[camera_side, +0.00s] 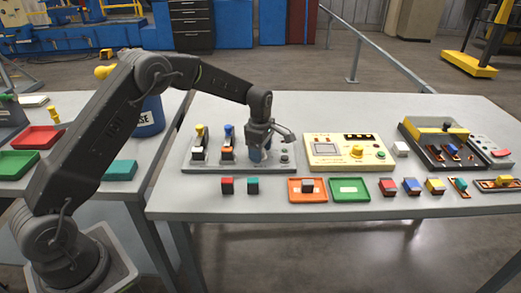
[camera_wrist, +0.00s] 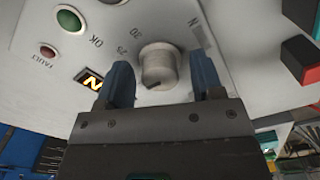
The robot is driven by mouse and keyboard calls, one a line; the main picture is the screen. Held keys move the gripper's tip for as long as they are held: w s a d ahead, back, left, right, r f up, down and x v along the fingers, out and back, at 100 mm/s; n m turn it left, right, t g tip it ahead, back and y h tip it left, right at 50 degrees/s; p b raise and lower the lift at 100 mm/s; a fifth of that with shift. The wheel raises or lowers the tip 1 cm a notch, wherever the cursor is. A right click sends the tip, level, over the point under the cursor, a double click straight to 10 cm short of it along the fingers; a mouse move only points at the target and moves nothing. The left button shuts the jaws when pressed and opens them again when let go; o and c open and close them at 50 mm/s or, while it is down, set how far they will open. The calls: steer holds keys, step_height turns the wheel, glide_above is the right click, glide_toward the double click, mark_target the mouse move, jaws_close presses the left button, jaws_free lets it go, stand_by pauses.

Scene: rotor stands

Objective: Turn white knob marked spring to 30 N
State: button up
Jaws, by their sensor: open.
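The white knob (camera_wrist: 157,66) stands on a pale panel (camera_wrist: 105,20) in the wrist view. A dark mark shows on its lower side. The printed numbers 25 and 30 are at its upper left, and an N is at its upper right. My gripper (camera_wrist: 163,82) is open, with one blue finger on each side of the knob and a visible gap on both sides. In the side view my gripper (camera_side: 259,152) points down over the right part of a grey stand (camera_side: 192,166). The knob cannot be made out there behind the fingers.
The panel has a green button (camera_wrist: 70,19), a red fault light (camera_wrist: 48,51) and a lit display (camera_wrist: 91,79). In the side view a cream instrument (camera_side: 325,160) stands to the right. Orange (camera_side: 295,197) and green (camera_side: 350,197) trays and several small blocks lie in front.

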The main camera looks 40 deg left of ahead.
steer(key=c, duration=0.9)
steer(key=m, duration=0.4)
steer(key=shift+m, duration=0.3)
steer(key=m, duration=0.4)
steer(key=shift+r+m, duration=0.1)
steer(key=shift+m, duration=0.2)
steer(key=m, duration=0.4)
steer(key=shift+m, duration=2.3)
